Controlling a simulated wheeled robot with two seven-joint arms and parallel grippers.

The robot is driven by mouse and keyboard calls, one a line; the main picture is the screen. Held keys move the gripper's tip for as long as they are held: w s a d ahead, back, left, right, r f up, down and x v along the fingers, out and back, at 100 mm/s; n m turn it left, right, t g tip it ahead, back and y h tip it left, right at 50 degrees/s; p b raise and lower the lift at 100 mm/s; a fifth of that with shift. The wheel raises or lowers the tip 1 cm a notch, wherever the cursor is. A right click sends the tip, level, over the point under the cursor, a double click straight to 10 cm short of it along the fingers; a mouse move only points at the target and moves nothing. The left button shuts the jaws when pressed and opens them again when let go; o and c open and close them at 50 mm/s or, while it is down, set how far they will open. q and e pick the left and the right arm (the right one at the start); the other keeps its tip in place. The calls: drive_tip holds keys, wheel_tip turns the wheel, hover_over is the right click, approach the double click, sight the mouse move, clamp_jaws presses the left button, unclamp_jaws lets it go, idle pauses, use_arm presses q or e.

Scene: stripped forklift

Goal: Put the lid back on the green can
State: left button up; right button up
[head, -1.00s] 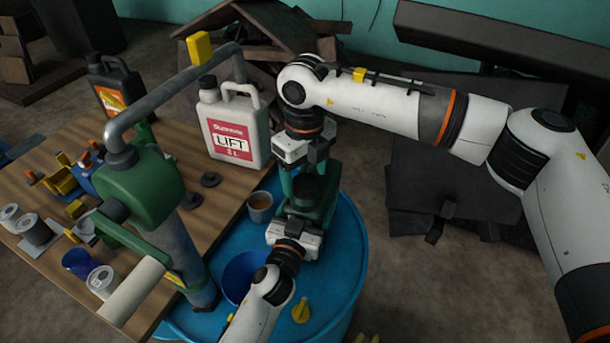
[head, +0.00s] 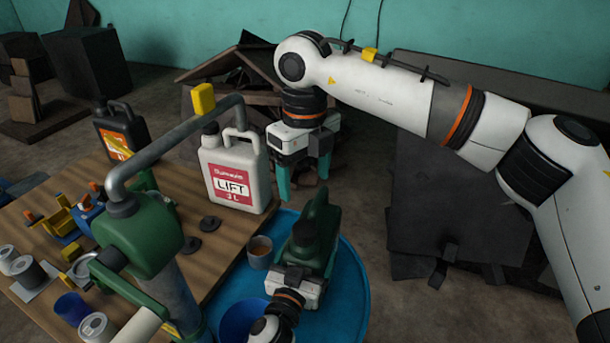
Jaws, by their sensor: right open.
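The green can (head: 325,243) stands on the blue drum top (head: 345,290).
A grey cup (head: 260,253) and a blue bowl (head: 240,318) are left of the can. A green hand pump (head: 140,235) with a bent pipe rises at left.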

use_arm(q)
drive_tip(key=shift+o, duration=0.6)
use_arm(e)
wheel_tip(320, 180, down, 3)
drive_tip(key=b, duration=0.3)
drive_tip(key=shift+s, duration=0.1)
drive_tip(key=shift+f, duration=0.15)
use_arm(q)
drive_tip(key=v, duration=1.2)
